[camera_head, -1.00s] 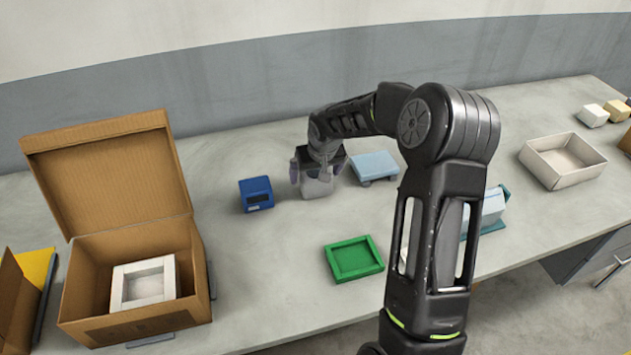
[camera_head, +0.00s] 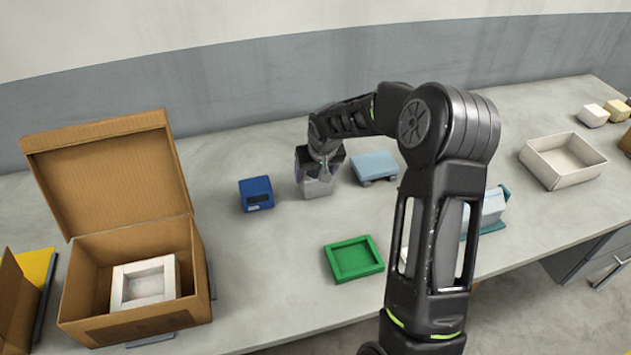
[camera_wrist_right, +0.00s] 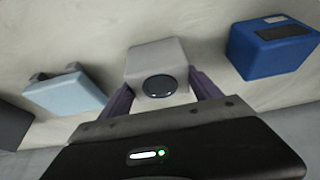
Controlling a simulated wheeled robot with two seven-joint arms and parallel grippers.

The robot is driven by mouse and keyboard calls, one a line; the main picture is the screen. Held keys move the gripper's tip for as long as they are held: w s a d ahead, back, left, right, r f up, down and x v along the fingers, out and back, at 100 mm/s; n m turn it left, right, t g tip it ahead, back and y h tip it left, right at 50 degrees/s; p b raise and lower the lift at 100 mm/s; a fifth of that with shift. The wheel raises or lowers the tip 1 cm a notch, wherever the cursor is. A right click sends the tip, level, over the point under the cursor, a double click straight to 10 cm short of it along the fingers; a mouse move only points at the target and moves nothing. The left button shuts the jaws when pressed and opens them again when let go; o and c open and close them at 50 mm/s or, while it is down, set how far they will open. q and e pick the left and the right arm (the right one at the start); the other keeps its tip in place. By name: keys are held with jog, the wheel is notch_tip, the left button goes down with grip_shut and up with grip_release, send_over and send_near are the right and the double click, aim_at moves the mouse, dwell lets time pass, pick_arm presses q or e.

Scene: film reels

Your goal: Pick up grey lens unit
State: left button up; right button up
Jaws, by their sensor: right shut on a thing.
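The grey lens unit (camera_head: 316,188) stands on the table between a blue box and a light blue block. In the right wrist view the lens unit (camera_wrist_right: 158,62) is a grey block with a dark round lens on its face. My right gripper (camera_head: 318,172) comes down over it from above. Its two fingers (camera_wrist_right: 161,92) sit on either side of the unit and are shut on it. The unit's upper part is partly hidden by the gripper. My left gripper is not in view.
The blue box (camera_head: 256,194) is close on the left and the light blue block (camera_head: 375,166) close on the right. A green tray (camera_head: 353,259) lies in front. An open cardboard box (camera_head: 140,325) holds a white frame (camera_head: 170,277). An empty white tray (camera_head: 535,172) is at right.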

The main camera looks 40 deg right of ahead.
aim_at(315, 172)
jog(key=shift+w, duration=0.1)
grip_shut()
jog(key=shift+r, duration=0.1)
jog(key=shift+r, duration=0.6)
notch_tip(315, 172, up, 9)
jog(key=shift+f+b, duration=0.1)
jog(key=shift+b, duration=0.85)
